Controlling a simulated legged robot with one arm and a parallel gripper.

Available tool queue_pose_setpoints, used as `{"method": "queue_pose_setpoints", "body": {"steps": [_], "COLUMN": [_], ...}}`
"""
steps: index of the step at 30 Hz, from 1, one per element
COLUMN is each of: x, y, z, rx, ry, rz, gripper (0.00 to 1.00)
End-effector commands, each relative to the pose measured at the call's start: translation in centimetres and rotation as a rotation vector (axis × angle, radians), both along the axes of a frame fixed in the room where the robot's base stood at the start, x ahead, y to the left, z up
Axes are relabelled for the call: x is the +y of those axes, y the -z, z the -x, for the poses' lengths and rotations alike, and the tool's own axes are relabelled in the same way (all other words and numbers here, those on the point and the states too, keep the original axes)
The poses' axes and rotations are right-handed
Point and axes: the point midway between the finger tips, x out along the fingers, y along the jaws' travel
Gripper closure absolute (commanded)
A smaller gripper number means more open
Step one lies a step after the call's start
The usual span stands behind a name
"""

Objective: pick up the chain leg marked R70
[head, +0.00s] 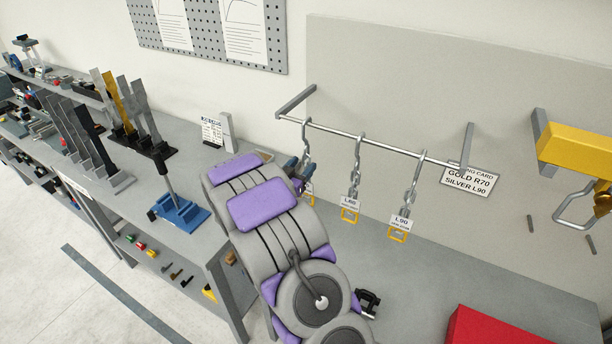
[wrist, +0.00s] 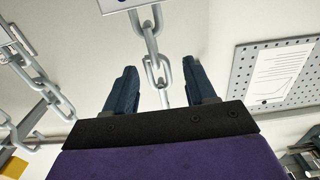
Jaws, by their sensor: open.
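Three silver chain legs hang from a rail in the head view. The left one (head: 306,139) is partly behind my arm, and its tag cannot be read. The middle one (head: 355,165) has a small tag that seems to start with L, and the right one (head: 407,197) has a tag reading L90. I cannot make out an R70 tag on any leg. My gripper (head: 297,170) is at the left leg. In the wrist view my gripper (wrist: 161,80) is open, with chain links (wrist: 154,45) between its fingers and a white tag at the top edge.
A card (head: 471,180) on the back panel reads GOLD R70, SILVER L90. The rail (head: 370,140) and its brackets are close to my gripper. A yellow hook block (head: 580,150) hangs at right, and a red box (head: 490,328) is in front.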

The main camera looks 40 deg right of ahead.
Motion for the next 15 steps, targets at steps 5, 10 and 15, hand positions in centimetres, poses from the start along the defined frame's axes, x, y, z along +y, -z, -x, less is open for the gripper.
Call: {"method": "queue_pose_setpoints", "body": {"steps": [5, 10, 15], "x": [-2.2, -3.9, -4.4], "y": [0.0, 0.1, -0.1], "z": [-0.6, -1.3, -1.6], "rx": [0.000, 0.001, 0.001], "ry": [0.003, 0.003, 0.001], "rz": [0.002, 0.000, 0.001], "gripper": [0.45, 0.45, 0.45]}}
